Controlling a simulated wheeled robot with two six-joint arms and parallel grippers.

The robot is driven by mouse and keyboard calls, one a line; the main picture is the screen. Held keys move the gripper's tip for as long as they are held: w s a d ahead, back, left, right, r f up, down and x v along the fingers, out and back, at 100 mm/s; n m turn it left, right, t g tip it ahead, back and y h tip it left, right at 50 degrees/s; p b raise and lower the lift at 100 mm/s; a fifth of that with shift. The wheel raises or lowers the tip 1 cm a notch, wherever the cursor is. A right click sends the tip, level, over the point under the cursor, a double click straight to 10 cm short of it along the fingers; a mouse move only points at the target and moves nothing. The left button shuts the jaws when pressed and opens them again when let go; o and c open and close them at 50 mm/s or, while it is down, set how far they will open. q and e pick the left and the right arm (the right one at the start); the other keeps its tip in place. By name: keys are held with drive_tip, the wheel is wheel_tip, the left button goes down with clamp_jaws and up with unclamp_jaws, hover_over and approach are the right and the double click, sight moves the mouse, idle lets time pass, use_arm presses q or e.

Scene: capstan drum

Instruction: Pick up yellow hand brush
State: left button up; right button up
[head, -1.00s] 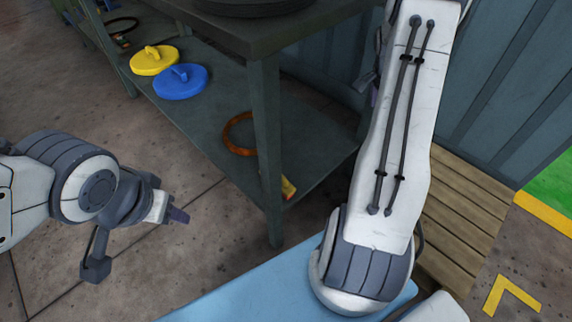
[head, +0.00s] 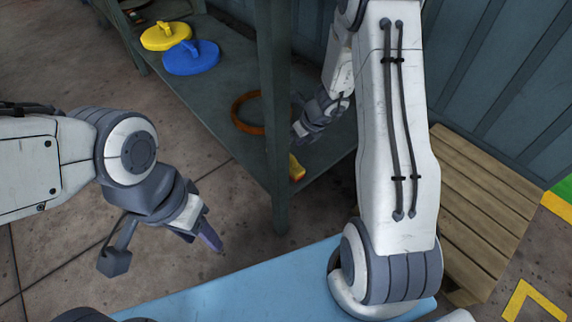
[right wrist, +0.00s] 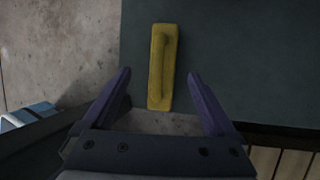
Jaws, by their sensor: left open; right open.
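The yellow hand brush (head: 297,168) lies on the lower shelf near its front edge, partly hidden behind the table leg in the head view. In the right wrist view the brush (right wrist: 162,65) lies lengthwise, its near end at the shelf edge. My right gripper (head: 304,132) is over the shelf, close behind the brush. In the right wrist view its open fingers (right wrist: 160,75) stand on either side of the brush's line, with nothing held. My left gripper (head: 210,238) hangs empty and open over the floor, left of the table leg.
The shelf (head: 222,95) also holds an orange-brown ring (head: 240,126), a blue lidded disc (head: 191,62) and a yellow one (head: 165,39). The table leg (head: 276,150) stands beside the brush. A wooden pallet (head: 470,200) lies at the right.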

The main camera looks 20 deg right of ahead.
drive_tip(key=b+x, duration=0.1)
drive_tip(key=x, duration=0.2)
drive_tip(key=shift+d+f, duration=0.1)
drive_tip(key=b+x, duration=0.4)
drive_tip(key=shift+w+d+f, duration=0.1)
drive_tip(key=shift+w+f, duration=0.1)
drive_tip(key=shift+f, duration=0.2)
use_arm(q)
wheel_tip(320, 180, down, 6)
drive_tip(key=shift+r, duration=0.25)
use_arm(e)
drive_tip(key=shift+r, duration=0.1)
clamp_jaws()
